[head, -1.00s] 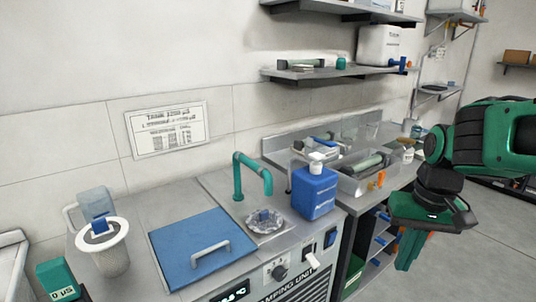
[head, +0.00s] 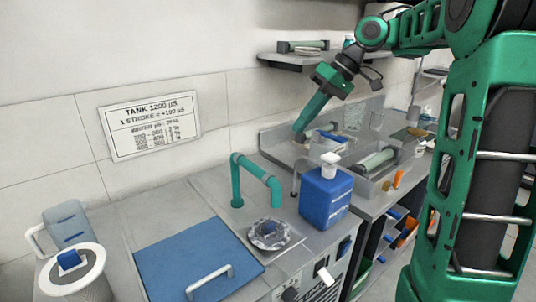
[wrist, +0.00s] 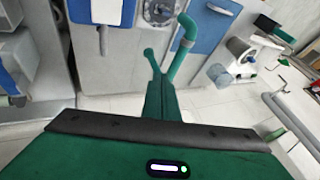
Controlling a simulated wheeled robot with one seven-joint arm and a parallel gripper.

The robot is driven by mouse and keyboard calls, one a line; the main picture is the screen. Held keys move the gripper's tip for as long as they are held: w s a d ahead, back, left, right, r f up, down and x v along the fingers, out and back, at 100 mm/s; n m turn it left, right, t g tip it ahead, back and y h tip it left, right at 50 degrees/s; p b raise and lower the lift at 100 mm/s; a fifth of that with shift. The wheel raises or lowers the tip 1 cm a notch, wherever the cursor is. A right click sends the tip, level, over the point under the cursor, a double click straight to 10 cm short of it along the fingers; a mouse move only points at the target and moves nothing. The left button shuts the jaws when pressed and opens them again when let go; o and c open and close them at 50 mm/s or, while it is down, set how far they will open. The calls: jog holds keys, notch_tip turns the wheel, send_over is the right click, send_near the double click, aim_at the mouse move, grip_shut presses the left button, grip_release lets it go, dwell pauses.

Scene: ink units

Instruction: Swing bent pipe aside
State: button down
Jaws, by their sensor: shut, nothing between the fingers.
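The bent pipe (head: 254,170) is a teal tube. It rises from the worktop between the blue lid and the blue bottle, and its outlet end points down above a clear dish (head: 270,235). In the wrist view the bent pipe (wrist: 181,45) shows just beyond my fingers. My gripper (head: 301,126) points down and left, its green fingers shut and empty. In the head view it hangs above the counter behind the blue bottle, apart from the pipe. The wrist view shows the shut fingers (wrist: 161,97), with the pipe's lower part overlapping them in view.
A blue bottle (head: 325,197) with a white pump stands right of the pipe. The blue lid (head: 190,258) with a white handle lies to the left. A white-rimmed canister (head: 72,270) and clear jug (head: 66,222) stand farther left. A shelf (head: 300,58) hangs on the wall behind.

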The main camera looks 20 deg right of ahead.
jog(key=shift+d, duration=0.15)
jog(key=a+f, duration=0.8)
jog(key=f, duration=0.1)
jog(key=shift+w+a, duration=0.3)
jog(key=shift+a, duration=0.1)
jog(key=shift+s, duration=0.1)
dwell(0.4)
